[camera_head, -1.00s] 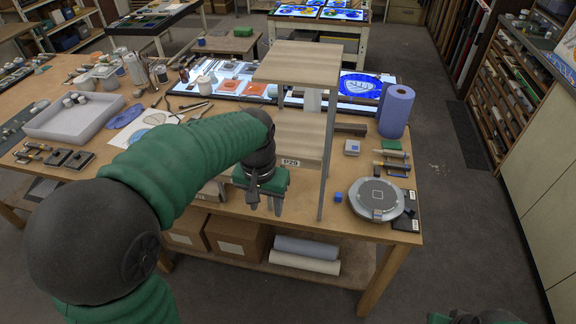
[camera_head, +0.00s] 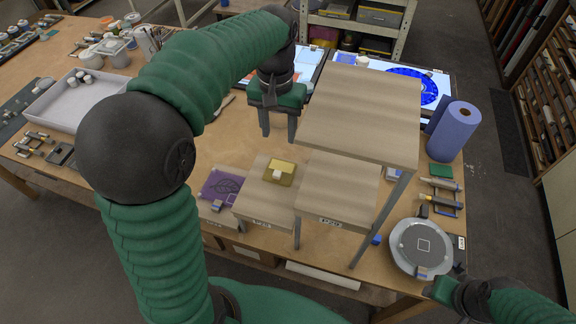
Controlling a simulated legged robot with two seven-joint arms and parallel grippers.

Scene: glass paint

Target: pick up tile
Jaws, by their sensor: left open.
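A yellow tile (camera_head: 281,166) with a small white block (camera_head: 278,175) on it lies on a low wooden stand (camera_head: 262,203). A purple tile (camera_head: 221,187) with a dark leaf pattern lies to its left on a lower surface, with a small grey-blue piece at its front edge. My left gripper (camera_head: 279,128) is open and empty, pointing down behind the yellow tile and apart from it. My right gripper (camera_head: 440,290) shows at the lower right, near the round turntable (camera_head: 420,246); its jaws are not clear.
A tall wooden stand (camera_head: 362,105) rises right of my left gripper, with a medium stand (camera_head: 338,192) in front. A blue paper roll (camera_head: 454,132) stands at the right. A grey tray (camera_head: 75,102) sits at the left. The table (camera_head: 219,146) is bare left of my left gripper.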

